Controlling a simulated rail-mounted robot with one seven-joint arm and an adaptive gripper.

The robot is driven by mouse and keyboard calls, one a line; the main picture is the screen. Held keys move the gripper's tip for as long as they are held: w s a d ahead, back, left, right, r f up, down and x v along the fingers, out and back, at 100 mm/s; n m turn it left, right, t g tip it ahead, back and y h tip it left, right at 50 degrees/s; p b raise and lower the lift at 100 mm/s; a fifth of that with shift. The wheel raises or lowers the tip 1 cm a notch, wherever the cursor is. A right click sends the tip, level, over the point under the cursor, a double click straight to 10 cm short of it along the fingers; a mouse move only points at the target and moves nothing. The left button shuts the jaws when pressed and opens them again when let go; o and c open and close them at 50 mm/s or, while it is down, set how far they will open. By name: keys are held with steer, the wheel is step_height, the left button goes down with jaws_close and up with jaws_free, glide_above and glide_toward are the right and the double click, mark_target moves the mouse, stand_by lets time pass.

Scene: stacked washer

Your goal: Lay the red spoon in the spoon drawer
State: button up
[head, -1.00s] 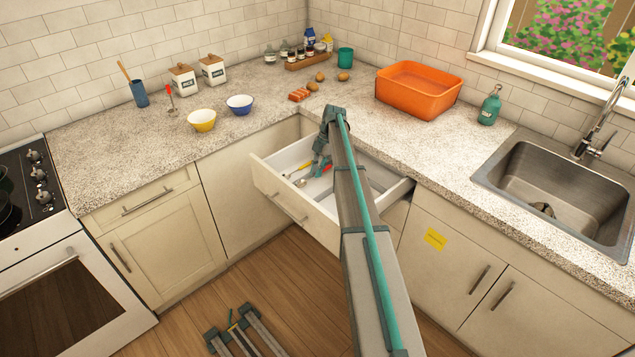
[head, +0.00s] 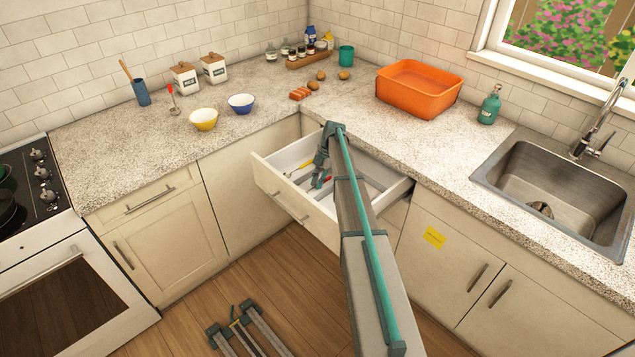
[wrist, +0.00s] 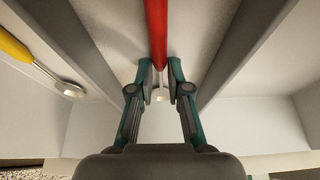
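The red spoon (wrist: 157,35) has a red handle and a pale metal neck. In the wrist view it is between the two grey dividers, in or just above the middle compartment; whether it touches the floor is hard to tell. My gripper (wrist: 161,68) is nearly closed, with its fingertips on both sides of the spoon where handle meets neck.
A yellow-handled utensil (wrist: 30,58) lies in the compartment left of the divider (wrist: 75,45). Another divider (wrist: 245,55) stands close on the right. The counter (head: 420,135) overhangs the drawer's back. Bowls, an orange tub (head: 420,90) and jars stand on the counter.

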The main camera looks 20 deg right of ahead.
steer(key=o, duration=0.3)
steer(key=shift+r, duration=0.1)
steer(key=shift+r, duration=0.2)
steer(key=shift+d+r, duration=0.15)
steer(key=b+v, duration=0.4)
steer(key=v, duration=0.7)
steer(key=shift+d+r, duration=0.1)
steer(key=shift+r, duration=0.1)
